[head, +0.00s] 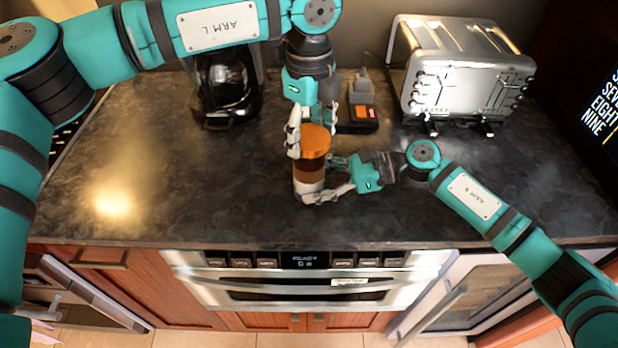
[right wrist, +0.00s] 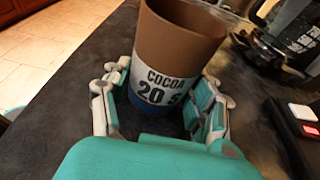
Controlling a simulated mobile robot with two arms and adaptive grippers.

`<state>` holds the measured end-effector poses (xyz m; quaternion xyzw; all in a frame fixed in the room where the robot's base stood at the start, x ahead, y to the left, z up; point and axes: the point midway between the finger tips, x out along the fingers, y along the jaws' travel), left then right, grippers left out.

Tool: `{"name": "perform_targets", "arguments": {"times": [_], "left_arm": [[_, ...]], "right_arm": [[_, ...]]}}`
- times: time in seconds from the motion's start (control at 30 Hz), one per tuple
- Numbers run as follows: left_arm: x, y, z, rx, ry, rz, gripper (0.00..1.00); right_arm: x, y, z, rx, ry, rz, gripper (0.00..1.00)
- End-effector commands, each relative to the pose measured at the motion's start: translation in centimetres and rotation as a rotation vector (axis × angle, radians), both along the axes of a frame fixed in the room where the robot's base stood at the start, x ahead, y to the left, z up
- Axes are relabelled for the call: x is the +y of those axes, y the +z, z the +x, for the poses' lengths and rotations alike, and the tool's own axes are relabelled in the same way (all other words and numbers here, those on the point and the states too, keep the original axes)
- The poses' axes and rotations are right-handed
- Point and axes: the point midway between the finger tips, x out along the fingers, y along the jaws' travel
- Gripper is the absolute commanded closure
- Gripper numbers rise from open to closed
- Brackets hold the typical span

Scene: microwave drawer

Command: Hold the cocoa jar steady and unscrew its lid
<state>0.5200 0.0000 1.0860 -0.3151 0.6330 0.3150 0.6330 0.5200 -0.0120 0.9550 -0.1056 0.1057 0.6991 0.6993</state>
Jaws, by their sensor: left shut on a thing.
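A coffee maker (head: 224,88) stands behind left, and a silver toaster (head: 465,75) behind right. A small dark device with an orange patch (head: 358,114) lies behind the jar. The counter (head: 160,170) is clear at left and in front, above a built-in microwave drawer (head: 305,281).

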Motion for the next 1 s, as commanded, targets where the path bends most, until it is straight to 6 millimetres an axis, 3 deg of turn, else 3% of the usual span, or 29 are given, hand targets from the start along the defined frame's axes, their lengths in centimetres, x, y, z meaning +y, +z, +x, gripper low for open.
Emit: {"name": "perform_targets", "arguments": {"times": [0.03, 0.17, 0.53, 1.0], "left_arm": [[0.0, 0.0, 0.0, 0.000, 0.000, 0.000, 0.73], [0.0, 0.0, 0.0, 0.000, 0.000, 0.000, 0.73], [0.0, 0.0, 0.0, 0.000, 0.000, 0.000, 0.73], [0.0, 0.0, 0.0, 0.000, 0.000, 0.000, 0.73]], "right_arm": [[0.0, 0.0, 0.0, 0.000, 0.000, 0.000, 0.32], [0.0, 0.0, 0.0, 0.000, 0.000, 0.000, 0.16], [-0.6, 0.1, 0.0, -0.001, -0.002, -0.001, 0.16], [-9.2, 2.8, 0.0, 0.000, -0.002, -0.001, 0.16]]}}
